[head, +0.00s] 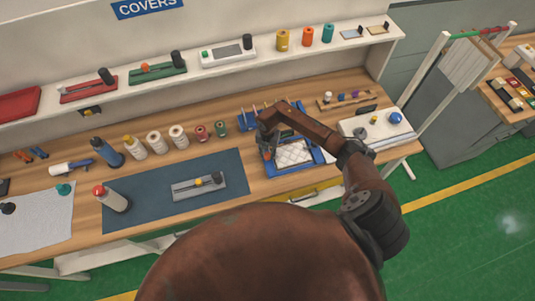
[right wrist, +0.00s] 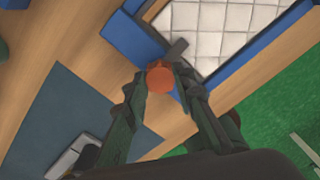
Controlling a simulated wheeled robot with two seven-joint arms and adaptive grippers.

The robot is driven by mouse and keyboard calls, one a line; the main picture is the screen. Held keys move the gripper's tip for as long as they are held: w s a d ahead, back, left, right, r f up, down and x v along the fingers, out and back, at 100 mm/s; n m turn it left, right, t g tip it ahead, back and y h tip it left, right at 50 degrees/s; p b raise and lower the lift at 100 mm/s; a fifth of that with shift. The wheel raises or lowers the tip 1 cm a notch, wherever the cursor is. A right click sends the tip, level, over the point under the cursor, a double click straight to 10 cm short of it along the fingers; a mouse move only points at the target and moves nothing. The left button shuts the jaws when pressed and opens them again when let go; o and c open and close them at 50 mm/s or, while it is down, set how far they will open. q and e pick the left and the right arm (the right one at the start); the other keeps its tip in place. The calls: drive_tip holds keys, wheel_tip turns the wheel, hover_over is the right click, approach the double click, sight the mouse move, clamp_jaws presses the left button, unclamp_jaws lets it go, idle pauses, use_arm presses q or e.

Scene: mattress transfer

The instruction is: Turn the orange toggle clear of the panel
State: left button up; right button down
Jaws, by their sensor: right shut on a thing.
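The orange toggle (right wrist: 160,78) sits between the fingertips of my right gripper (right wrist: 161,80) in the right wrist view. My right gripper is shut on it. A short grey bar (right wrist: 177,49) beside the toggle points toward the white quilted panel (right wrist: 212,28) and seems to overlap its edge. The panel lies in a blue frame (right wrist: 262,58). In the head view, my right gripper (head: 266,137) is at the left side of the blue frame (head: 318,160), and the panel (head: 293,152) shows inside. My left gripper is not in view.
A blue-grey mat (head: 150,195) with a small grey fixture (head: 199,187) lies left of the frame. Several spools and bottles stand along the bench. A white box (head: 370,128) is at the right. A shelf (head: 215,66) runs above the bench.

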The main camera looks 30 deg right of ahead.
sight(268, 155)
drive_tip(key=n+b, duration=0.2)
drive_tip(key=shift+d+f+n+b, duration=0.1)
drive_tip(key=shift+f+n+b, duration=0.05)
drive_tip(key=shift+n+b, duration=0.25)
drive_tip(key=n+b, duration=0.9)
drive_tip(key=n, duration=0.1)
drive_tip(key=shift+n+b, duration=2.05)
drive_tip(key=shift+n, duration=0.15)
drive_tip(key=shift+r, duration=0.2)
drive_tip(key=c, duration=1.6)
unclamp_jaws()
wheel_tip(268, 155, up, 12)
